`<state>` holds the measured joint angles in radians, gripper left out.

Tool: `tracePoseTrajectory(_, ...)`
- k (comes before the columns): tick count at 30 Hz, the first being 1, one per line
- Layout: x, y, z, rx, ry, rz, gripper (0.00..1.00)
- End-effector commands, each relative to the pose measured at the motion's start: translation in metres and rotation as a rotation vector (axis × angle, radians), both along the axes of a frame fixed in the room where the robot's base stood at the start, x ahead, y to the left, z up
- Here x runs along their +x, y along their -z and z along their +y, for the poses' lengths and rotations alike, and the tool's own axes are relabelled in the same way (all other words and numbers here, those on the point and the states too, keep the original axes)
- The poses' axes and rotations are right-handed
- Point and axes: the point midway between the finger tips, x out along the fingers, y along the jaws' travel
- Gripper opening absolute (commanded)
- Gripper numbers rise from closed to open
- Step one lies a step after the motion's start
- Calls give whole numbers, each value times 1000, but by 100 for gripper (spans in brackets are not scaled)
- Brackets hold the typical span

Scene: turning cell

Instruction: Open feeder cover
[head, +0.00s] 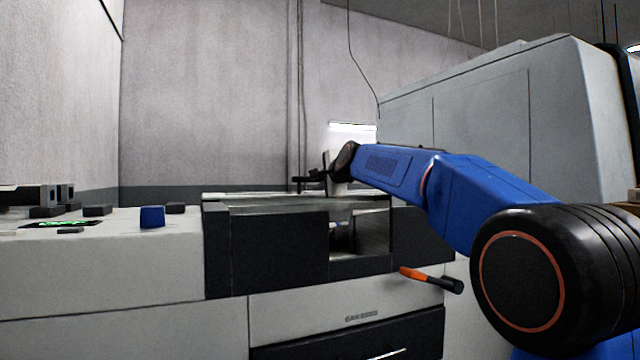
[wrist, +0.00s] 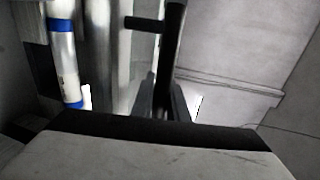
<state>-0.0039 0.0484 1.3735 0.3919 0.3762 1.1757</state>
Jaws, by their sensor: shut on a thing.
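The feeder is a low grey and black machine body (head: 280,238) in the middle of the head view. A thin, light feeder cover (head: 265,195) appears to lie along its top. In the wrist view, a black bar handle with a short crosspiece (wrist: 145,24) runs between my fingers. My gripper (wrist: 167,100) is shut on this handle. In the head view my arm reaches in from the right, and my gripper is small and dark above the feeder top. I cannot tell how far the cover is raised.
A metal tube with blue bands (wrist: 65,60) shows left of the handle. A large grey cabinet (head: 480,120) stands behind my arm. A blue cup-like part (head: 152,217) and dark blocks sit on the left bench (head: 110,245). An orange-and-black handle (head: 430,279) sticks out in front.

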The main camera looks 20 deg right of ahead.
Motion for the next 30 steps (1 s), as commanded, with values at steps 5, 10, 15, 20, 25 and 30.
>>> tracePoseTrajectory(5,31,0,5,0,-1,0,0)
tracePoseTrajectory(10,58,0,9,-1,0,-1,0)
tracePoseTrajectory(15,85,0,12,-1,1,-2,0)
tracePoseTrajectory(20,107,0,16,-1,0,-1,0)
tracePoseTrajectory(25,121,-1,18,0,1,-3,0)
tracePoseTrajectory(30,124,0,18,0,1,-2,0)
